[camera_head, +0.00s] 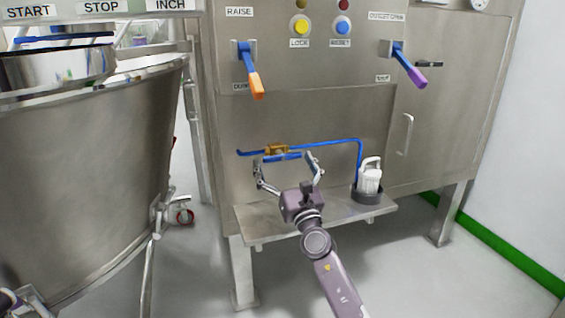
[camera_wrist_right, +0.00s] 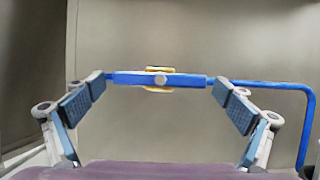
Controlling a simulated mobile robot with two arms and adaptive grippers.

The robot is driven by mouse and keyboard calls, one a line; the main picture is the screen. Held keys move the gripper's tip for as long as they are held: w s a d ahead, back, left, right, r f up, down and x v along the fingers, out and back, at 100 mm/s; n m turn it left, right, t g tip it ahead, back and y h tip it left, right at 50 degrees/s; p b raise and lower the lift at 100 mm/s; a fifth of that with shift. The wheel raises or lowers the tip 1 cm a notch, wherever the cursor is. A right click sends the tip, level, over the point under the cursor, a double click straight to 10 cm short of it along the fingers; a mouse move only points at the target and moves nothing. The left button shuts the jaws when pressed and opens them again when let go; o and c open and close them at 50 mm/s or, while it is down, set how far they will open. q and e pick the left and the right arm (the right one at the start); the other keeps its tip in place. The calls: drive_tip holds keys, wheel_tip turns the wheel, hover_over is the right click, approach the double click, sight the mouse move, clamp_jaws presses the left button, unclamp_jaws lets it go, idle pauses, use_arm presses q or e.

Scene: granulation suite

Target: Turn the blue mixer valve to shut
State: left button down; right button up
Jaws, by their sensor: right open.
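The blue mixer valve handle (camera_head: 284,157) lies level along the blue pipe, in front of a brass valve body (camera_head: 277,149) low on the steel cabinet. My right gripper (camera_head: 286,161) is open, with one finger near each end of the handle. Its fingertips (camera_wrist_right: 160,86) appear very close to the handle ends; I cannot tell whether they touch.
The blue pipe (camera_head: 335,140) bends down towards a white bottle (camera_head: 370,176) in a dark holder on the steel shelf (camera_head: 335,219). Two levers, orange-tipped (camera_head: 256,85) and purple-tipped (camera_head: 416,78), stick out above. A large steel bowl (camera_head: 80,150) stands left.

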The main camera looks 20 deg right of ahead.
drive_tip(key=shift+w, duration=0.2)
drive_tip(key=c, duration=1.2)
drive_tip(key=shift+o, duration=0.2)
